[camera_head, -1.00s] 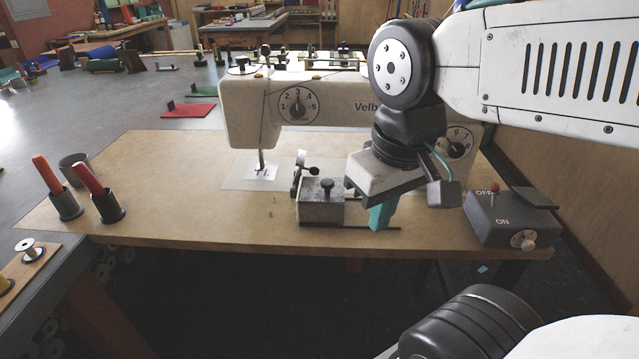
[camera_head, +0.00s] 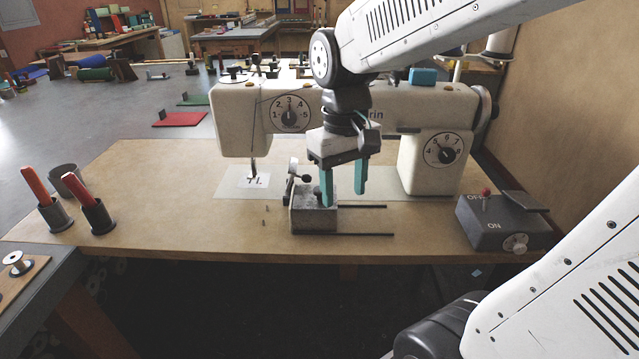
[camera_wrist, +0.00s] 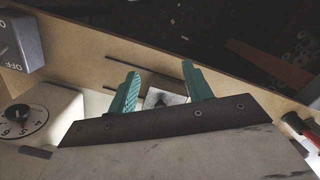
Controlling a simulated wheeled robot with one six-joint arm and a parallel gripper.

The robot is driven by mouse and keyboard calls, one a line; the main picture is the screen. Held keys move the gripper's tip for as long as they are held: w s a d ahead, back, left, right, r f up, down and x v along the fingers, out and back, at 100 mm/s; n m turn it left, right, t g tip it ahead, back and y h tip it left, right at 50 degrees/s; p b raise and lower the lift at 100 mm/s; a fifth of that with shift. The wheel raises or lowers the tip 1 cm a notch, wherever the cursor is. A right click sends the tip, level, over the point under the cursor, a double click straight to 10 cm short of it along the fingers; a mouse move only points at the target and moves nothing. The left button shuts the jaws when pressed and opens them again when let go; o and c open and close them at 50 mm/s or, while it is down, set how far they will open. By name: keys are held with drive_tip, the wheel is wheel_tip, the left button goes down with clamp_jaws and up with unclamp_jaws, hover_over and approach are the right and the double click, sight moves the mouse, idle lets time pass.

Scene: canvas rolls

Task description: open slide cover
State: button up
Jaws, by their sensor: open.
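The slide cover (camera_head: 306,220) is a grey speckled block at the left end of two thin dark rails (camera_head: 362,234), in front of the sewing machine. My gripper (camera_head: 343,198) points down with two teal fingers apart. In the head view its left finger overlaps the cover's top and its right finger is right of the cover. The wrist view shows the cover (camera_wrist: 176,98) between my fingers (camera_wrist: 160,68). I cannot tell whether a finger touches it.
The white sewing machine (camera_head: 428,105) stands close behind my gripper. A small lever with a round knob (camera_head: 291,170) is just left of the cover. A grey switch box (camera_head: 495,226) is at right. Cups with red and orange rods stand at left. The table's front edge is near the rails.

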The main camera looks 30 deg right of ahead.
drive_tip(key=n, duration=0.1)
hover_over(315, 203)
drive_tip(key=s+d, duration=0.1)
drive_tip(key=s, duration=0.2)
drive_tip(key=f, duration=0.2)
drive_tip(key=shift+n+t, duration=0.4)
drive_tip(key=shift+n, duration=0.3)
drive_tip(key=w, duration=0.1)
drive_tip(key=w+r, duration=0.1)
drive_tip(key=w, duration=0.2)
drive_tip(key=shift+d+r, duration=0.15)
drive_tip(key=shift+d, duration=0.25)
drive_tip(key=shift+s+f, duration=0.1)
drive_tip(key=shift+f, duration=0.1)
wheel_tip(315, 203, down, 7)
drive_tip(key=shift+f, duration=0.2)
